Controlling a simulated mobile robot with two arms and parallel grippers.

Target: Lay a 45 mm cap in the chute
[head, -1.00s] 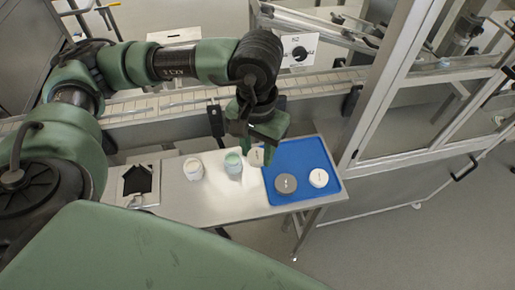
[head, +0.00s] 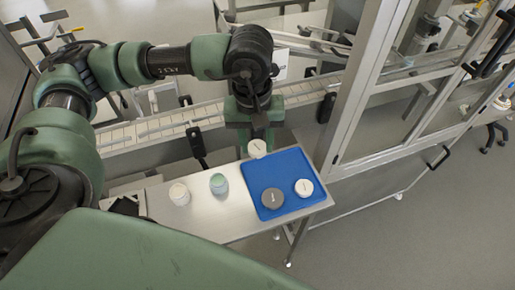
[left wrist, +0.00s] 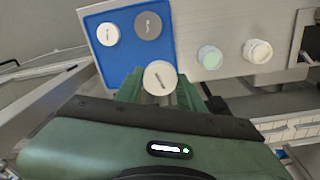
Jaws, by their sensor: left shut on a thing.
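My left gripper (head: 257,137) is shut on a white round cap (head: 258,149), held near the far left corner of the blue tray. In the left wrist view the held cap (left wrist: 160,77) sits between the green fingers, its flat face with a dark mark toward the camera. A grey cap (head: 272,199) and another white cap (head: 304,188) lie apart on the blue tray (head: 290,165). A sloped metal channel (head: 310,36) behind the arm looks like the chute; my arm hides part of it. My right gripper is not in view.
A white jar (head: 179,194) and a mint-green jar (head: 219,184) stand on the steel table (head: 230,222), left of the tray. A conveyor (head: 170,124) runs behind the table. A framed machine enclosure (head: 343,130) stands at the right.

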